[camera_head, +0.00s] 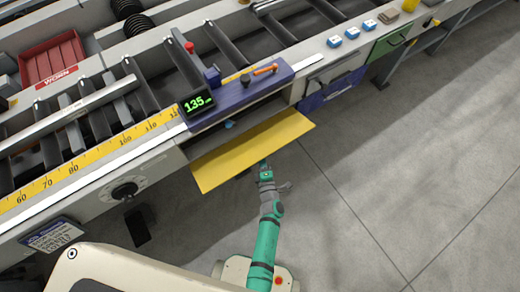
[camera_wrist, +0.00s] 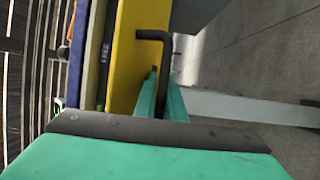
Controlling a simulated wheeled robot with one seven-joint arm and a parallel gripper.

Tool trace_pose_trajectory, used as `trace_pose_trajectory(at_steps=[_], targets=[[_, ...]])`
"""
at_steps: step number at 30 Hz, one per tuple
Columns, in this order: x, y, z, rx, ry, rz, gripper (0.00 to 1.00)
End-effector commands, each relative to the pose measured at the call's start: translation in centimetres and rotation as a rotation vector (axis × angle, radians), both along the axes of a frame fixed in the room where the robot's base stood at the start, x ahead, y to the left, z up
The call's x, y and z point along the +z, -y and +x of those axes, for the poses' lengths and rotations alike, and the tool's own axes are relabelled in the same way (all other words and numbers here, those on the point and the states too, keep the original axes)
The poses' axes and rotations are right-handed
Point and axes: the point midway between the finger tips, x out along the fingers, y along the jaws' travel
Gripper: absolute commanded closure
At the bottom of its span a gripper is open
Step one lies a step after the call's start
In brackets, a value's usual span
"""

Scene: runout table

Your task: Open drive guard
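The drive guard (camera_head: 252,150) is a yellow panel on the front of the runout table. It stands tilted outward, with a dark opening showing between its upper edge and the table. In the wrist view the yellow guard (camera_wrist: 140,55) fills the upper middle, with a black bar handle (camera_wrist: 152,35) bent out from it. My gripper (camera_head: 264,166) is at the guard's lower edge in the head view. In the wrist view my gripper's green fingers (camera_wrist: 163,95) lie on both sides of the handle bar and look closed on it. The handle is hidden in the head view.
A blue ledge (camera_head: 240,103) with a green 135 display (camera_head: 198,103) and an orange-handled tool (camera_head: 266,69) lies above the opening. A black knob (camera_head: 125,190) is on the table front at left. The grey floor (camera_head: 400,170) at right is clear.

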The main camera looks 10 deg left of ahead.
Motion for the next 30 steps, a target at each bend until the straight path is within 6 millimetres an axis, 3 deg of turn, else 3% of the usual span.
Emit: trace_pose_trajectory(at_steps=[8, 21, 30], targets=[[0.5, 0.2, -0.6, 0.004, 0.010, 0.006, 0.83], [0.1, 3.1, -7.6, 0.008, 0.001, 0.002, 0.83], [0.1, 4.7, -9.6, -0.004, 0.002, 0.001, 0.83]])
